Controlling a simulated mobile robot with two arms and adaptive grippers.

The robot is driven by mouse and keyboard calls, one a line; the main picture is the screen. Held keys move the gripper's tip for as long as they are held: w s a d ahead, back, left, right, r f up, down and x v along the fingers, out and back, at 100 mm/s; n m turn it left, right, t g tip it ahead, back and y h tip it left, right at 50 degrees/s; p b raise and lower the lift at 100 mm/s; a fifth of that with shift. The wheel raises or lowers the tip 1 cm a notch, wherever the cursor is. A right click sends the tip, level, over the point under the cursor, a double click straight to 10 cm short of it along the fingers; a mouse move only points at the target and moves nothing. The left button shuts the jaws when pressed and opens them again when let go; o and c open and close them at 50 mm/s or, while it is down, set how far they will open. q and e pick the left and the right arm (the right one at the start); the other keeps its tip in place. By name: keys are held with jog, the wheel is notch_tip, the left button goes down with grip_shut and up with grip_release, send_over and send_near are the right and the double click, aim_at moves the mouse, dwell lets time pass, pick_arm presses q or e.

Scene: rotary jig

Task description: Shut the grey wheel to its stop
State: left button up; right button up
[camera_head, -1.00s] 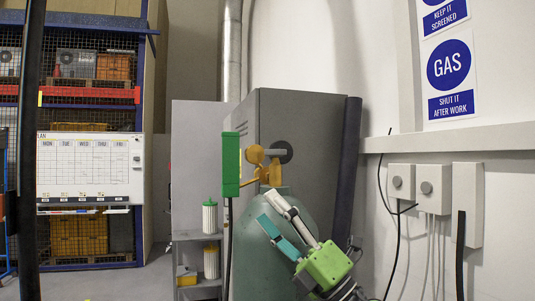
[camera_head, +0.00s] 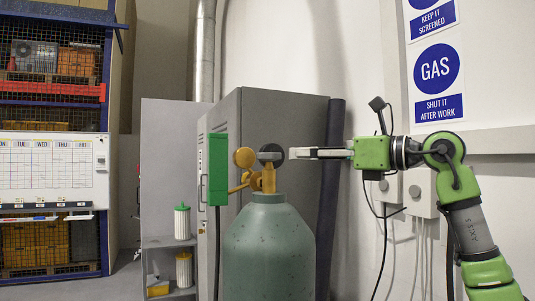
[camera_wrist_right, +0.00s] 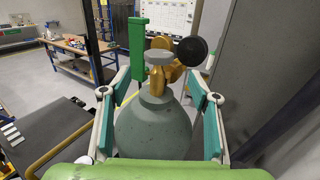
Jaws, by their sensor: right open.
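The grey wheel (camera_head: 269,156) sits on top of the brass valve (camera_head: 268,178) of a green gas bottle (camera_head: 268,245) in the head view. It also shows in the right wrist view (camera_wrist_right: 158,57), ahead of my fingers. My right gripper (camera_head: 293,153) comes in level from the right, its fingertips close to the wheel's right side. In the right wrist view my gripper (camera_wrist_right: 158,95) is open and empty, with one finger on each side of the picture. Contact with the wheel cannot be made out. My left gripper is not in view.
A black disc (camera_wrist_right: 192,50) is beside the wheel. A yellow gauge (camera_head: 244,157) and an upright green block (camera_head: 218,169) are left of the valve. A grey cabinet (camera_head: 290,115) stands behind the bottle. The wall with grey boxes is on the right.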

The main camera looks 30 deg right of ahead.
aim_at(279, 155)
jog(key=p+x, duration=0.3)
jog(key=x, duration=0.7)
jog(key=shift+w+a+r, duration=0.1)
jog(key=shift+a, duration=0.1)
jog(key=shift+w+a, duration=0.25)
jog(key=shift+w, duration=0.3)
jog(key=shift+c, duration=1.2)
jog(key=c, duration=0.9)
